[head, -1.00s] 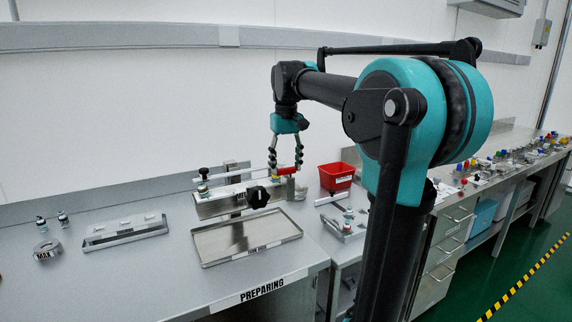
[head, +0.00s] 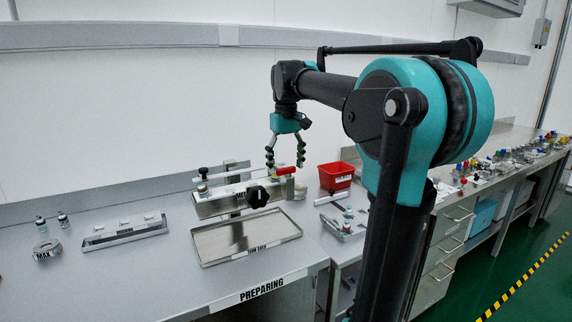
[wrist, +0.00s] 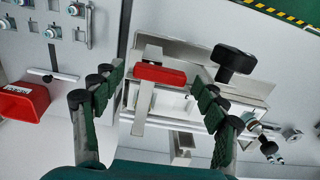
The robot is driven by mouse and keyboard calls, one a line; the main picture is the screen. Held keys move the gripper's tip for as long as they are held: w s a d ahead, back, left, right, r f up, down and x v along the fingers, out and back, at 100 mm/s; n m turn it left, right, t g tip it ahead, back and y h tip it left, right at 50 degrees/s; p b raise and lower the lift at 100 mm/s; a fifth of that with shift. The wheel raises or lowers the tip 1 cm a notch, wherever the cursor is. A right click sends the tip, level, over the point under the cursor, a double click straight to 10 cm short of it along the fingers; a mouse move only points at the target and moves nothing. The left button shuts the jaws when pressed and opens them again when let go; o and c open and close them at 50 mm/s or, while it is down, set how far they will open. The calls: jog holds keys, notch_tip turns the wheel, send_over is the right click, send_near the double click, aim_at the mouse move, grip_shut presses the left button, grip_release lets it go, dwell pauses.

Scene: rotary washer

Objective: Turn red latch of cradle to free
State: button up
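The red latch (head: 287,170) sits at the right end of the metal cradle (head: 215,206). In the wrist view the red latch (wrist: 160,74) lies crosswise over a light metal bar, between my fingers. The cradle (wrist: 185,52) has a black knob (wrist: 233,62), which also shows at its front in the head view (head: 257,197). My gripper (head: 286,167) points down at the latch, its fingers spread to either side. In the wrist view my gripper (wrist: 155,82) is open, with gaps between both fingers and the latch. The exact fingertip height is unclear.
An empty metal tray (head: 205,250) lies in front of the cradle. A red bin (head: 336,176) stands to the right. A flat rack (head: 125,231) and a ring (head: 47,250) are at the left. The counter between rack and tray is clear.

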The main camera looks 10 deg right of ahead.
aim_at(286, 168)
notch_tip(286, 168, up, 12)
dwell(0.8)
